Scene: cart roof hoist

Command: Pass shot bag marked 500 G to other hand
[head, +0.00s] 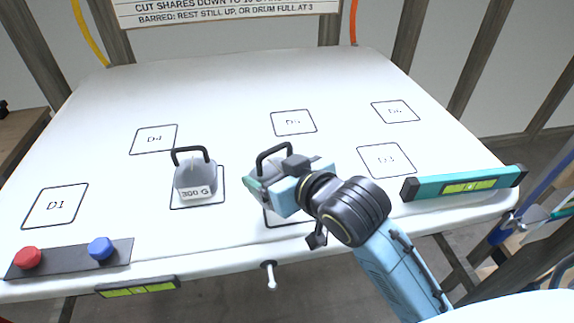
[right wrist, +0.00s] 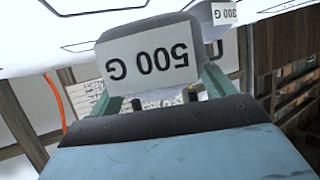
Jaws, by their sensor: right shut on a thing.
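The grey shot bag with a white label reading 500 G (right wrist: 148,62) fills the middle of the right wrist view, upside down, between the green fingers. My right gripper (head: 268,180) is shut on it above the front middle of the white table. In the head view the bag's black handle (head: 275,149) and part of its grey body show; the gripper hides the rest, and I cannot tell whether the bag touches the table. My left gripper is not in view.
A 300 G bag (head: 196,180) stands on a marked square to the left. A teal level (head: 465,184) lies at the right edge. A panel with a red button (head: 27,258) and a blue button (head: 101,248) sits front left. Squares D1, D4 and D5 are bare.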

